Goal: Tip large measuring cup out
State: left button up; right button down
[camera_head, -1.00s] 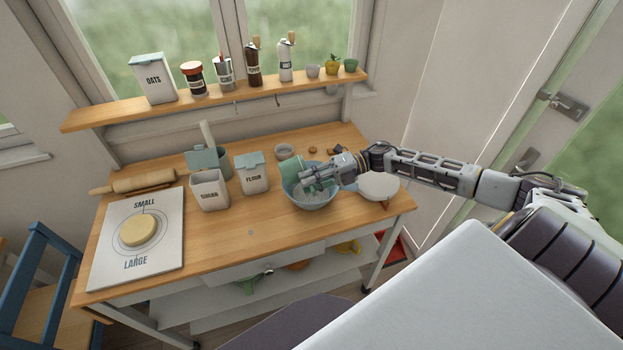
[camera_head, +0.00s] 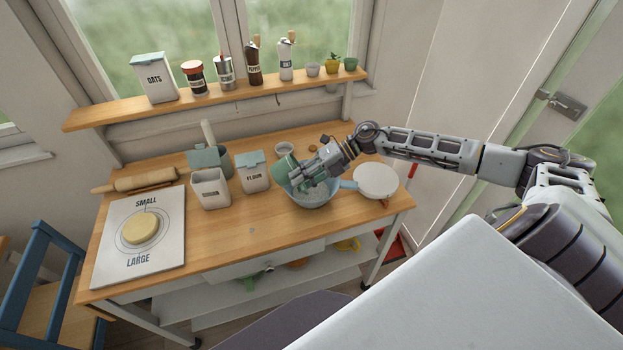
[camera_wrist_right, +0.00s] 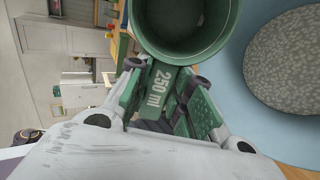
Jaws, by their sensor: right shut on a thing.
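The green large measuring cup (camera_head: 284,170), marked 250 ml on its handle, is held above the left rim of the blue mixing bowl (camera_head: 312,197). My right gripper (camera_head: 299,180) is shut on its handle. In the right wrist view the cup (camera_wrist_right: 185,48) is tilted and I look into its mouth; the part of the inside that shows is bare green. The fingers (camera_wrist_right: 164,92) of the gripper lie on either side of the handle there. The bowl (camera_wrist_right: 240,95) shows on the right of that view, with speckled grey contents (camera_wrist_right: 290,60). My left gripper is not in view.
The flour tub (camera_head: 253,178) and sugar tub (camera_head: 211,190) stand left of the bowl. A white round dish (camera_head: 376,180) is on its right. A dough board (camera_head: 115,255) and rolling pin (camera_head: 140,182) lie at the left. The front middle of the worktop is clear.

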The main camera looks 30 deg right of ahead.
jog(key=shift+r+h, duration=0.2)
jog(key=shift+h, duration=0.1)
jog(key=shift+a+r+h, duration=0.2)
jog(key=shift+r+h, duration=0.05)
jog(key=shift+h, duration=0.05)
jog(key=shift+w+a+r+g+h, duration=0.1)
jog(key=shift+a+r+g+h, duration=0.15)
jog(key=shift+h, duration=0.25)
jog(key=shift+r+g+h, duration=0.15)
jog(key=shift+r+h, duration=0.2)
jog(key=shift+h, duration=0.15)
jog(key=shift+w+a+f+h, duration=0.1)
jog(key=shift+a+h, duration=0.15)
jog(key=shift+h, duration=0.05)
jog(key=shift+a+f+h, duration=0.1)
jog(key=shift+a+h, duration=0.05)
jog(key=shift+h, duration=0.25)
jog(key=w+a+f+g+h+b, duration=0.1)
jog(key=w+a+f+g+h, duration=0.1)
jog(key=a+f+h, duration=0.2)
jog(key=shift+a+h, duration=1.5)
jog(key=shift+h, duration=0.2)
dwell(0.5)
